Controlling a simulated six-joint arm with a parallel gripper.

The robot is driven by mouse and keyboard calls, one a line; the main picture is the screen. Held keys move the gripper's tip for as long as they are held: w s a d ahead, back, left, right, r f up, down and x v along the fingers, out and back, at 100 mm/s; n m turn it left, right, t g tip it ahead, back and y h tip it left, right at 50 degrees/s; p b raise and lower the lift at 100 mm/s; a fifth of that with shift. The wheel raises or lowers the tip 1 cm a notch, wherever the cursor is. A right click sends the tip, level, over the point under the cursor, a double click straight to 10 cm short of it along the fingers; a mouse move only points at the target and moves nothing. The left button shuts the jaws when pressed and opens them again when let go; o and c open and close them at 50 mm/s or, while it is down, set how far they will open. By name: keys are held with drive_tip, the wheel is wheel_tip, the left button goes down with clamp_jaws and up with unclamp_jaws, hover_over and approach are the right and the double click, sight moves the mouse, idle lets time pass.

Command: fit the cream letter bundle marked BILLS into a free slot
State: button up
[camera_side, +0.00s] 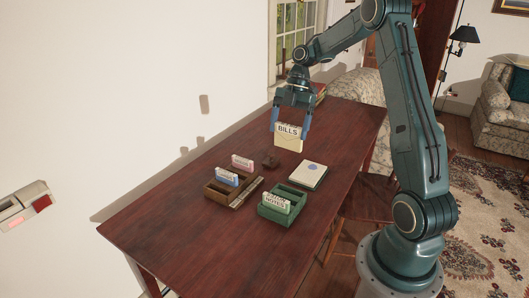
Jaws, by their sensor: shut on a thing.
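The cream letter bundle marked BILLS (288,142) hangs upright in my gripper (289,127), above the table's far part. My gripper is shut on it, with a finger at each side. A brown wooden slotted holder (218,200) stands at the table's middle left; a blue bundle (227,178) and a pink bundle (242,162) stand in or behind it. A green slotted holder (292,191) stands to its right with a pale green bundle marked NOTES (275,202) in its front part. The green holder's rear part looks empty.
The red-brown table (160,225) is clear at the front left.

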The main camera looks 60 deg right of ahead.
drive_tip(key=shift+s+d+r, duration=0.1)
drive_tip(key=shift+s+r, duration=0.15)
drive_tip(key=shift+s, duration=0.55)
drive_tip(key=shift+f, duration=0.1)
approach(287, 193)
drive_tip(key=x, duration=0.5)
drive_tip(key=shift+s+f, duration=0.1)
drive_tip(key=shift+f, duration=0.15)
drive_tip(key=o, duration=0.9)
